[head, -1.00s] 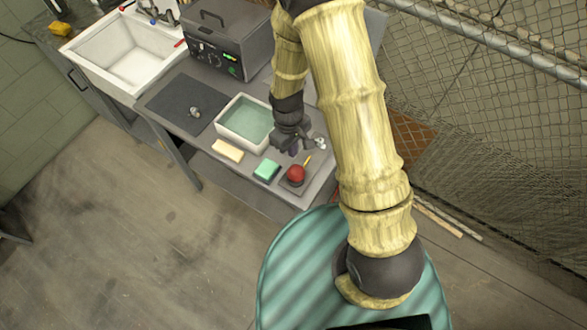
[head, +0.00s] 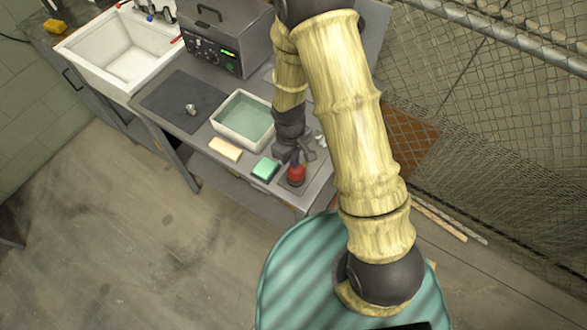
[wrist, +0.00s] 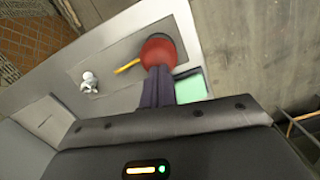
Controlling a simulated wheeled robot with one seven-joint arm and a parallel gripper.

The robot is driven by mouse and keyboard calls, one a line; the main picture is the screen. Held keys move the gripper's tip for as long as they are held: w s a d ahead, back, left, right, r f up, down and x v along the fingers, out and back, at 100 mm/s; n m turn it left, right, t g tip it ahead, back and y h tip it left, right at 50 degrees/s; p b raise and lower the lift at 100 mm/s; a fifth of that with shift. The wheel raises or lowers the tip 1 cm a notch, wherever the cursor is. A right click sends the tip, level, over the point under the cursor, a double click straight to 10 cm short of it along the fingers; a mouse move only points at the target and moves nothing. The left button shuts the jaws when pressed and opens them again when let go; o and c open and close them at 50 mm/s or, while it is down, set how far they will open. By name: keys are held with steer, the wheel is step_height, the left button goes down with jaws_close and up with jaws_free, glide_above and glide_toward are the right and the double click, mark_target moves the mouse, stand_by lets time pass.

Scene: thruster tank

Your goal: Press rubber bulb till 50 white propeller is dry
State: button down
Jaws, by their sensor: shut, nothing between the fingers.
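The red rubber bulb (head: 296,175) sits on a small grey plate at the near end of the bench. It also shows in the wrist view (wrist: 158,48), with a yellow nozzle (wrist: 127,67) pointing left. My gripper (head: 296,160) is shut, with its fingers pointing down at the bulb. In the wrist view the fingertips (wrist: 157,68) meet the bulb's edge; I cannot tell whether they press it.
A white tub of greenish water (head: 218,127) stands left of my gripper. A green sponge (head: 265,168) and a cream block (head: 225,149) lie near the front edge. A metal piece (head: 191,109) rests on a dark mat (head: 165,100). A grey machine (head: 222,45) and sink stand behind.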

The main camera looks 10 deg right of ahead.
step_height(320, 180, down, 2)
steer(key=shift+f+b, duration=0.2)
steer(key=shift+b, duration=0.75)
steer(key=shift+r, duration=0.15)
steer(key=shift+w+a+r+p, duration=0.25)
steer(key=shift+w+a+p, duration=0.1)
steer(key=shift+w+a, duration=0.2)
steer(key=shift+w+a+r+p, duration=0.25)
steer(key=shift+w+a+p, duration=0.15)
steer(key=shift+w, duration=0.2)
steer(key=shift+a+r, duration=0.1)
steer(key=shift+r, duration=0.05)
step_height(320, 180, up, 17)
steer(key=w+a+b, duration=0.1)
steer(key=b, duration=0.2)
